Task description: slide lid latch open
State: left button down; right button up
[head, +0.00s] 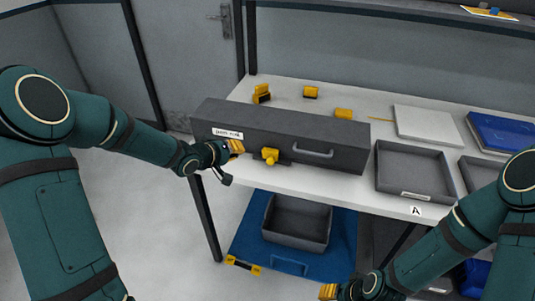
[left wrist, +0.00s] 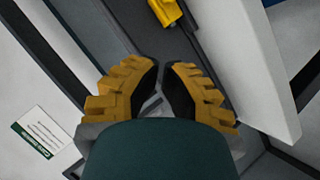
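A long dark grey case (head: 300,130) lies on the table with a handle and a white label (head: 228,133) on its front. A yellow latch knob (head: 270,156) sits on its front; a yellow piece in the left wrist view (left wrist: 165,12) appears to be this knob. My left gripper (head: 236,148) is at the case front, left of the knob and apart from it. In the left wrist view, its yellow fingertips (left wrist: 161,66) nearly meet, with nothing between them. My right gripper (head: 328,291) is low at the bottom edge, mostly cut off; its opening is unclear.
Several yellow pieces (head: 311,92) lie behind the case. A grey tray (head: 415,172), a pale flat panel (head: 428,127) and a blue item (head: 500,133) stand to the right. A grey bin (head: 297,222) sits on the blue lower shelf. Floor left of the table is free.

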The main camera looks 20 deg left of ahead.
pick_arm(q)
jog(key=b, duration=0.3)
send_near(271, 154)
jog(key=w, duration=0.2)
jog(key=w+a, duration=0.1)
jog(key=shift+w+a, duration=0.1)
jog(key=shift+w, duration=0.25)
jog(key=shift+w+d+f+b, duration=0.2)
jog(key=shift+w+d+f, duration=0.05)
jog(key=shift+d+f, duration=0.35)
jog(key=shift+w+d+f+b, duration=0.15)
jog(key=shift+w+d+f, duration=0.05)
jog(key=shift+d+f, duration=0.4)
jog(key=shift+w+d+f, duration=0.1)
jog(key=shift+d+f, duration=0.15)
jog(key=shift+f, duration=0.05)
pick_arm(e)
jog(key=f, duration=0.4)
jog(key=shift+w, duration=0.25)
pick_arm(q)
jog(key=shift+d, duration=0.15)
pick_arm(e)
jog(key=shift+d, duration=0.2)
